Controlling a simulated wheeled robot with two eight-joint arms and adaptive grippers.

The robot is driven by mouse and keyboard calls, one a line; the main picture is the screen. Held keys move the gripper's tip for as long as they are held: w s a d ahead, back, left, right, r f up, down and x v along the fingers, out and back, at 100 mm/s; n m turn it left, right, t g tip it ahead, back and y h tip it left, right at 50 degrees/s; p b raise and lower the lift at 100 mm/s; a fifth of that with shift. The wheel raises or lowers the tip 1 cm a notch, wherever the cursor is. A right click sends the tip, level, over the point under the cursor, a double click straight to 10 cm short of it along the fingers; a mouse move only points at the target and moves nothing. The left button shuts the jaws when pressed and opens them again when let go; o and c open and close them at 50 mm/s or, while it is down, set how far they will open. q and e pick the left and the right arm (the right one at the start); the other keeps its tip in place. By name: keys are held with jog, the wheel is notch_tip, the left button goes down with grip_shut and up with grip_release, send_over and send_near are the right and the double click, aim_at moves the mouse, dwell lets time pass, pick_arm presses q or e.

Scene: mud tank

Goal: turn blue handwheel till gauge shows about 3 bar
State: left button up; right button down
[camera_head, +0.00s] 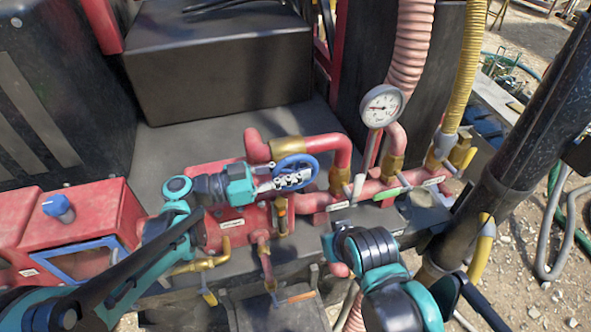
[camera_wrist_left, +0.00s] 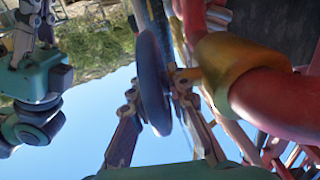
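The blue handwheel (camera_head: 297,161) sits on the red pipework in the middle of the head view. My left gripper (camera_head: 290,181) is at its near side. In the left wrist view the rim of the handwheel (camera_wrist_left: 152,80) stands edge-on between the two fingers of my left gripper (camera_wrist_left: 157,90), which appear to press on both sides of it. The round white gauge (camera_head: 381,106) stands upright behind and to the right. Its dark needle points left; the numbers are too small to read. My right gripper (camera_wrist_left: 36,18) shows at the top left of the wrist view, apart from the wheel; its fingers are unclear.
Red pipes (camera_head: 325,144) with brass fittings (camera_head: 287,147) surround the wheel. Small levers with white and green tags line the manifold (camera_head: 375,192). A red box (camera_head: 90,215) with a blue knob is at left. Pink (camera_head: 410,45) and yellow hoses rise behind.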

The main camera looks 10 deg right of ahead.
pick_arm(q)
grip_shut()
jog(key=shift+r+y+p, duration=0.25)
jog(key=shift+y+p, duration=0.15)
jog(key=shift+p, duration=0.2)
jog(key=shift+f+y+p, duration=0.1)
jog(key=shift+y+p, duration=0.35)
jog(key=shift+y, duration=0.15)
jog(key=shift+f, duration=0.15)
jog(key=shift+o, duration=2.4)
grip_release()
jog(key=shift+a, duration=0.1)
